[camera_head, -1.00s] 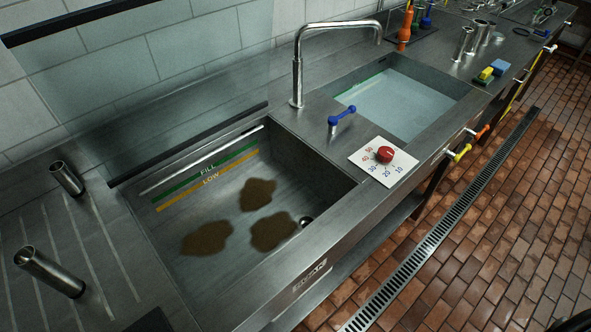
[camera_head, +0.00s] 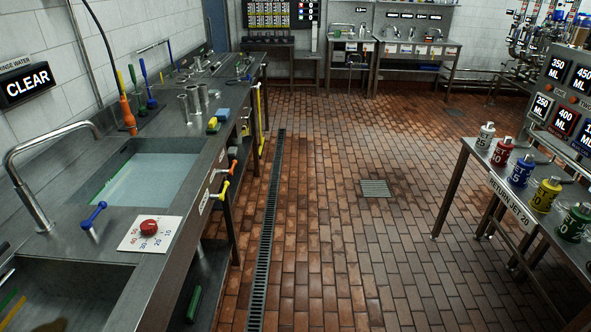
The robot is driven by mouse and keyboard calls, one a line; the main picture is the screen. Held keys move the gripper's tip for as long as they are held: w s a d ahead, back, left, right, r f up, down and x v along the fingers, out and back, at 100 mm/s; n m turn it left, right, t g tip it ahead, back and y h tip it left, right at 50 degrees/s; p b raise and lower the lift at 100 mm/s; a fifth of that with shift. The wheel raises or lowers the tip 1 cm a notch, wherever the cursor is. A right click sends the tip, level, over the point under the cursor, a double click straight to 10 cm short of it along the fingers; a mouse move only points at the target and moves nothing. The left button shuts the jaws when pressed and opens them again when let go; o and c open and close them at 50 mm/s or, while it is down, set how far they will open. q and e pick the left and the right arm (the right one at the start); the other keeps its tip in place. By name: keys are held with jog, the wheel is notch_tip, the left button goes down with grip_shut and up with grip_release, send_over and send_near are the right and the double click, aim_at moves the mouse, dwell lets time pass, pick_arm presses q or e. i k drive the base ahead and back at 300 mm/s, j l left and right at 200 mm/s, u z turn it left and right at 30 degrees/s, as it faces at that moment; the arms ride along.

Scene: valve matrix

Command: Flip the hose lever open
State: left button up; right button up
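Several levers show on the sink bench; no label tells which one is the hose lever. A blue lever (camera_head: 94,215) stands on the rim between the two basins. A yellow-handled lever (camera_head: 222,190) and an orange-handled lever (camera_head: 233,167) stick out from the bench front. A small white-tipped lever (camera_head: 247,128) sits farther along, near a long yellow strip or hose (camera_head: 260,120) hanging at the front edge. Neither of my grippers is in view.
The steel bench runs along the left with a water-filled basin (camera_head: 150,180) and a red dial (camera_head: 148,227). A table (camera_head: 503,192) with coloured canisters stands at right. The tiled floor between is open, with a long drain grate (camera_head: 268,215) beside the bench.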

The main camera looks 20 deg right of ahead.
aim_at(234, 163)
jog(key=i+l+u, duration=0.15)
jog(key=u, duration=0.35)
jog(key=i+l+u, duration=0.25)
jog(key=l, duration=0.3)
jog(key=i+l+u, duration=0.25)
jog(key=i+l, duration=0.15)
jog(key=l, duration=0.3)
jog(key=i+l+u, duration=0.15)
jog(key=l, duration=0.15)
jog(key=i+l, duration=0.15)
jog(key=l, duration=0.25)
jog(key=i+l, duration=0.1)
jog(key=l, duration=0.25)
jog(key=i+l, duration=0.15)
jog(key=l, duration=0.25)
jog(key=i+l, duration=0.1)
jog(key=l, duration=0.25)
jog(key=i+l+u, duration=0.1)
jog(key=l, duration=0.3)
jog(key=i+l, duration=0.15)
jog(key=l, duration=0.2)
jog(key=i+l, duration=0.15)
jog(key=l, duration=0.25)
jog(key=i+l, duration=0.1)
jog(key=l, duration=0.3)
